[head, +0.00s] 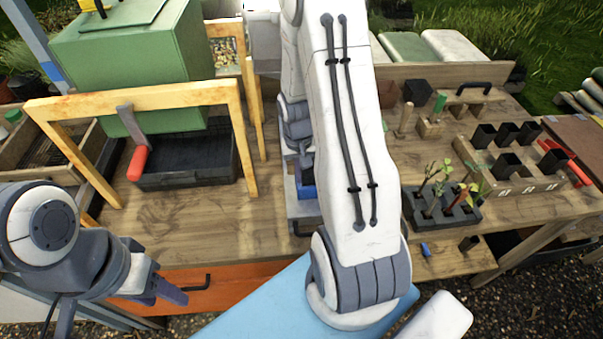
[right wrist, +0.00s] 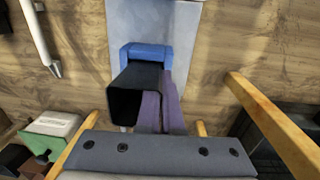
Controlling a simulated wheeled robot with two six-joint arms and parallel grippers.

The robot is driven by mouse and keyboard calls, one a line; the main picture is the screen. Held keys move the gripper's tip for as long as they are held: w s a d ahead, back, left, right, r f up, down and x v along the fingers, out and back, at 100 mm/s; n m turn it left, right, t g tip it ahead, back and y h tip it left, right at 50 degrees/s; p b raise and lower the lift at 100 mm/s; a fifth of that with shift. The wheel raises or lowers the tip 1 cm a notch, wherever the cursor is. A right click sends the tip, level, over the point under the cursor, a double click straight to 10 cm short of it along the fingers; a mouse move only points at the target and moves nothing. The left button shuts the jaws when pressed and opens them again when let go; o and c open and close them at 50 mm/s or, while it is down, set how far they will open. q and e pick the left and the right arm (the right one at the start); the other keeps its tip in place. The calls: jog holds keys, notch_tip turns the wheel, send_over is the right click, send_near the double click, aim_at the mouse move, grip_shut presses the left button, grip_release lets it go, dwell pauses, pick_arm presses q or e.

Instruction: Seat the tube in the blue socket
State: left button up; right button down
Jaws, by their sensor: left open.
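The blue socket (head: 307,178) stands on a grey plate (head: 304,208) on the wooden table, partly hidden behind my right arm in the head view. In the right wrist view the blue socket (right wrist: 150,50) is close ahead. A black square tube (right wrist: 135,92) is directly in front of it, with its open end towards the camera; I cannot tell how deep its far end sits. My right gripper's purple-grey fingers (right wrist: 162,108) are close together beside the tube; whether they hold it is unclear. My left gripper (head: 152,288) is open and empty near the orange drawer front.
A yellow wooden frame (head: 140,98) stands over a black crate (head: 190,160) with a red-handled tool (head: 136,162) at left. At right are a dark plant block (head: 440,212) and a wooden rack (head: 525,183) with several black tubes. Bare table lies left of the socket.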

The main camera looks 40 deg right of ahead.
jog(key=c, duration=1)
grip_release()
jog(key=shift+r+p, duration=3.9)
jog(key=shift+r, duration=0.65)
